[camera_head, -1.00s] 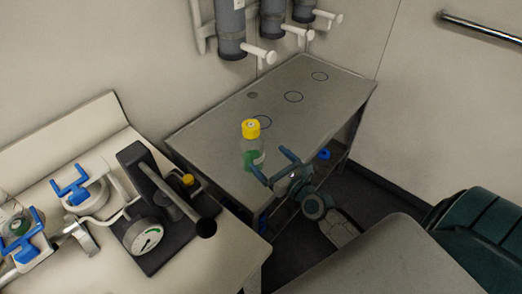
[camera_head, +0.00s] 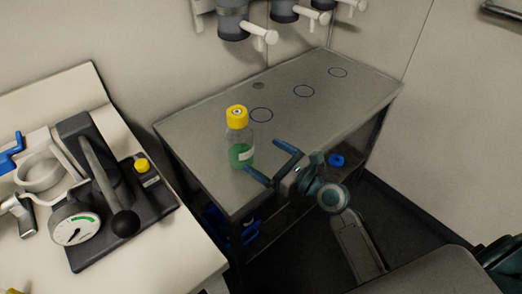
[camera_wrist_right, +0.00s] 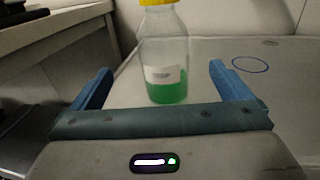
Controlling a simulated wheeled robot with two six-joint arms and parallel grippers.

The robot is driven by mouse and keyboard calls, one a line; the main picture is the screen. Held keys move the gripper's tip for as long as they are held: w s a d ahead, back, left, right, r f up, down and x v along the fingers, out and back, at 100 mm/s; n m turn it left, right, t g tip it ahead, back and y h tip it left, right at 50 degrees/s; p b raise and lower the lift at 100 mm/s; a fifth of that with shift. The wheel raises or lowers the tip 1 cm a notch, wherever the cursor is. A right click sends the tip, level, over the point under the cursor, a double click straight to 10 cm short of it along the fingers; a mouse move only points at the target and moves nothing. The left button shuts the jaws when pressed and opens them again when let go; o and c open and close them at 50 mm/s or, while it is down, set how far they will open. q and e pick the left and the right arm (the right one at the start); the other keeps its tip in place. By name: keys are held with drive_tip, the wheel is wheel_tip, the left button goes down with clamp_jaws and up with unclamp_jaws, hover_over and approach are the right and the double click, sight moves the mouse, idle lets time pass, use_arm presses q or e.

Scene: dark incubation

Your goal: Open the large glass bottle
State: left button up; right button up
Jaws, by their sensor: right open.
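The large glass bottle (camera_head: 241,146) stands upright on the grey metal table (camera_head: 300,118), near its front left part. It is clear, with a yellow cap (camera_head: 237,117), a white label and green liquid at the bottom. The cap is on the bottle. My right gripper (camera_head: 268,163) is open, in front of and to the right of the bottle, at the table's front edge. In the right wrist view the bottle (camera_wrist_right: 165,60) stands beyond and between the two blue fingers (camera_wrist_right: 160,88), not gripped; its cap is cut off at the top. My left gripper is not in view.
Grey cylinders with white handles (camera_head: 258,32) hang above the table's back. The table's right part is clear, marked with blue circles.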

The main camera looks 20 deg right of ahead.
sight(248, 146)
drive_tip(key=shift+f, duration=0.1)
drive_tip(key=shift+w, duration=0.15)
drive_tip(key=x, duration=0.5)
drive_tip(key=shift+a, duration=0.1)
drive_tip(key=x, duration=0.4)
drive_tip(key=shift+w, duration=0.4)
drive_tip(key=shift+w+a, duration=0.1)
drive_tip(key=shift+w, duration=0.3)
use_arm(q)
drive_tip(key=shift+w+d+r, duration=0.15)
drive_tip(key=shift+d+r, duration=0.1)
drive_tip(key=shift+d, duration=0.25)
